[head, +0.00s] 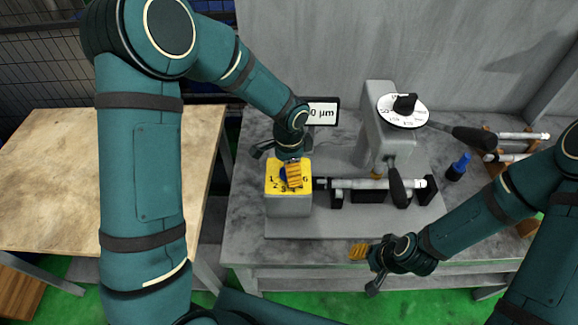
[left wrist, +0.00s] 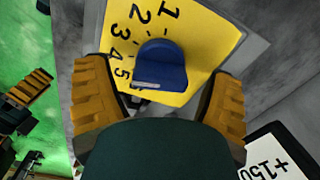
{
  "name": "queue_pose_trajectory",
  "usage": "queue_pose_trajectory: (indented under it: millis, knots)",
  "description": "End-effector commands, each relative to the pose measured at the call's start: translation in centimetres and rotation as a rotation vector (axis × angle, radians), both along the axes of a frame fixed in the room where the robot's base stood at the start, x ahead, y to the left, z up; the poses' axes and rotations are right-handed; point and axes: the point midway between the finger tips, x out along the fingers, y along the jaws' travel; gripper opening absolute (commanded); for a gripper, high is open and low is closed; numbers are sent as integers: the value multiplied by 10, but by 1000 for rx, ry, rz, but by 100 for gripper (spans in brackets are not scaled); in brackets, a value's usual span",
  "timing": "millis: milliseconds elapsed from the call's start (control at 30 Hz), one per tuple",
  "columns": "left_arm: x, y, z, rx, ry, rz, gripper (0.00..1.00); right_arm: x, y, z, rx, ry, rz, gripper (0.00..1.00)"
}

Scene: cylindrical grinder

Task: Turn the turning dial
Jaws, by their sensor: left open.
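A blue dial knob (head: 284,178) sits on a yellow face (head: 273,188) with black numbers, on top of a grey block. In the left wrist view the blue knob (left wrist: 162,65) stands on the yellow face (left wrist: 205,40), where 1 to 5 can be read. My left gripper (head: 290,170) is over this dial. It is open, with one orange finger on each side of the knob and gaps to it; contact cannot be seen. Part of the knob is hidden in the head view. My right gripper (head: 366,268) is open and empty at the table's front edge.
A white disc with a black knob (head: 405,103) tops the grey machine column. A shaft (head: 360,184) lies across the machine. A display (head: 323,112) stands behind the dial, a blue-capped bottle (head: 459,167) at right. A wooden table (head: 60,180) is at left.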

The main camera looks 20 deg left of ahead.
Motion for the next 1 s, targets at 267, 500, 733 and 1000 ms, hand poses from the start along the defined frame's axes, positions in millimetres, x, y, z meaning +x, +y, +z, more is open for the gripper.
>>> queue_pose_trajectory:
  millis: [267,500,733,1000]
  knots:
    - [1,0,15,-1,-4,0,83,0,0,0,0,0,0,47]
    - [1,0,62,-1,-5,1,83,0,0,0,0,0,0,47]
    - [1,0,102,-1,-4,0,83,0,0,0,0,0,0,47]
    - [0,0,120,0,0,0,83,0,0,0,0,0,0,47]
